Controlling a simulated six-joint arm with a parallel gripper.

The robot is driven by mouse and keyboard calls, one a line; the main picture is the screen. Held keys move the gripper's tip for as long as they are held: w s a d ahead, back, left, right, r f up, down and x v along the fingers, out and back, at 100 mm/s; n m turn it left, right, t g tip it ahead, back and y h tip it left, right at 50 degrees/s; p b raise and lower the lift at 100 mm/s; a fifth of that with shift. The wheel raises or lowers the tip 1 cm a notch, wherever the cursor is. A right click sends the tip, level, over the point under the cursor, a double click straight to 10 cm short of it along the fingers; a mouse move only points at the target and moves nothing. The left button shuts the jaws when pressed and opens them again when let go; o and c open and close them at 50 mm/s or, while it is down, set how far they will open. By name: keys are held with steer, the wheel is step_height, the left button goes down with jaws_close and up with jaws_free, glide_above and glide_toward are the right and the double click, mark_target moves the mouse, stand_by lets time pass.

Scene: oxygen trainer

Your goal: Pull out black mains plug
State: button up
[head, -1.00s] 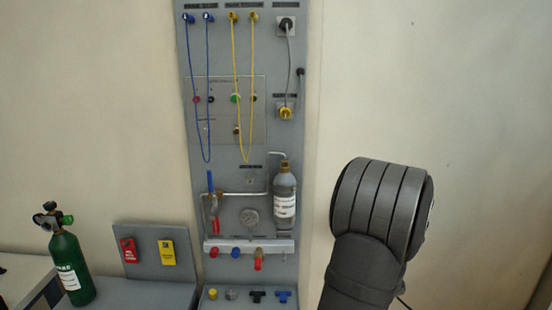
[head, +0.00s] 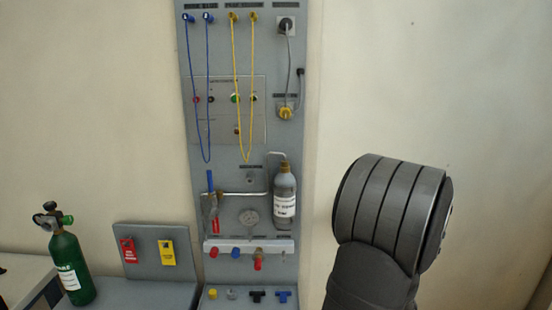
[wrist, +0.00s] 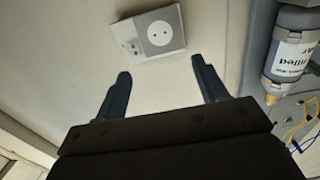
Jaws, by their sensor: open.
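The black mains plug (head: 286,24) sits in a socket at the top right of the grey panel in the head view. A grey cable (head: 290,62) hangs down from it. The plug cannot be made out in the wrist view. My gripper (wrist: 160,66) is open in the wrist view, with nothing between its fingers. Beyond the fingertips is a white wall socket (wrist: 159,33) with a round face and no plug in it. The head view shows my arm at the lower right, but not the gripper.
A yellow plug-like fitting (head: 285,112) is below the black plug. Blue cords (head: 209,100) and yellow cords (head: 234,75) hang on the panel to its left. A labelled bottle (head: 285,195) is mounted lower down. A green cylinder (head: 68,262) stands at the left.

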steer(key=s, duration=1.1)
steer(key=w, duration=1.7)
steer(key=shift+w, duration=0.2)
steer(key=shift+s, duration=0.15)
steer(key=shift+w, duration=2.6)
